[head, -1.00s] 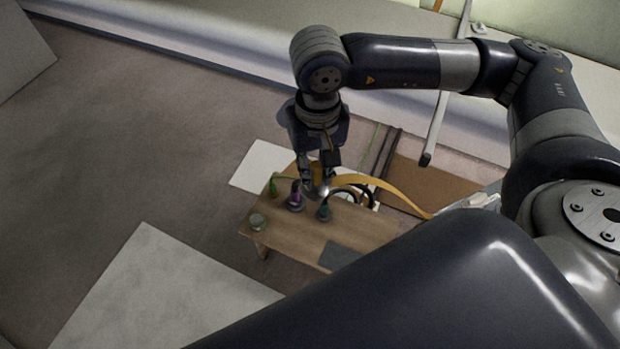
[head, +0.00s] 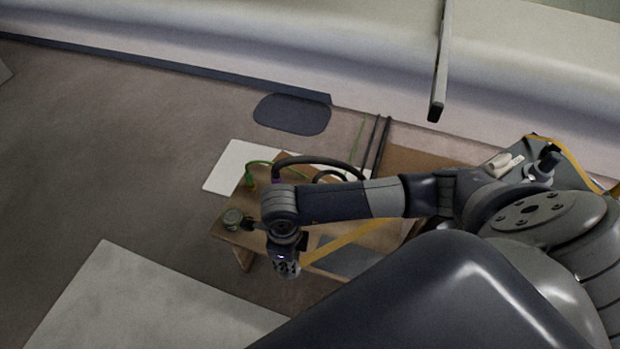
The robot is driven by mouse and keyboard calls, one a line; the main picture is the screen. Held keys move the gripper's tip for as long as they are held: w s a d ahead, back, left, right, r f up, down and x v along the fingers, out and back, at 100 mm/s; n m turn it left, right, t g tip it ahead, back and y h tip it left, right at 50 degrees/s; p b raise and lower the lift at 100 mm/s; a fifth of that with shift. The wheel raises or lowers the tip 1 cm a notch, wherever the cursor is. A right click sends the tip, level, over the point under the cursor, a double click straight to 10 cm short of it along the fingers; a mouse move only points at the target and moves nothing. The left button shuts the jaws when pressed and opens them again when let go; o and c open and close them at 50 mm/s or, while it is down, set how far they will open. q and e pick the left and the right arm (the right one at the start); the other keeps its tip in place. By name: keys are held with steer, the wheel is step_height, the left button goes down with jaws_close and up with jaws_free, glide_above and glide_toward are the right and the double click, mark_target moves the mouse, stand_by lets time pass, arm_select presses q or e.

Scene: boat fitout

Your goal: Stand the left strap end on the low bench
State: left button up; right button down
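The low wooden bench (head: 228,238) stands on the floor below centre. The arm coming in from the right ends in my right gripper (head: 285,262), over the bench's near edge. Its fingers are too hidden to show whether it is open or shut. A yellow strap (head: 345,241) runs from beside this gripper up to the right, passing behind the arm. Its end at the gripper is hidden, so I cannot tell if it is held. Yellow strap also shows at the far right (head: 570,158). My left gripper is not in view.
A small round jar (head: 233,217) stands at the bench's left end, near a green cable (head: 252,172). A dark hose (head: 318,161) arches behind my arm. A white sheet (head: 222,176) lies behind the bench and a large pale panel (head: 130,305) at lower left. Floor at left is clear.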

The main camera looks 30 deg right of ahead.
steer(key=f, duration=0.1)
steer(key=f+m, duration=0.1)
steer(key=f, duration=0.1)
steer(key=shift+s+a+b, duration=0.1)
steer(key=shift+s+b, duration=0.1)
steer(key=shift+b, duration=0.15)
steer(key=shift+m, duration=0.3)
steer(key=w+f+b, duration=0.1)
steer(key=w, duration=0.4)
steer(key=w+d+f+b, duration=0.1)
steer(key=w+f, duration=0.1)
steer(key=w, duration=0.3)
steer(key=w+f+b, duration=0.2)
steer(key=w, duration=0.3)
steer(key=shift+w+d, duration=0.2)
steer(key=shift+w, duration=0.1)
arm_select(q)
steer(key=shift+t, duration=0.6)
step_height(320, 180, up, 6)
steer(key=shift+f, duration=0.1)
arm_select(e)
steer(key=shift+f, duration=0.1)
steer(key=c, duration=1.5)
jaws_free()
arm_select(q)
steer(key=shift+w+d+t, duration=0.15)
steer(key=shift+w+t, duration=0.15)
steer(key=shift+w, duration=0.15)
arm_select(e)
steer(key=shift+o, duration=0.2)
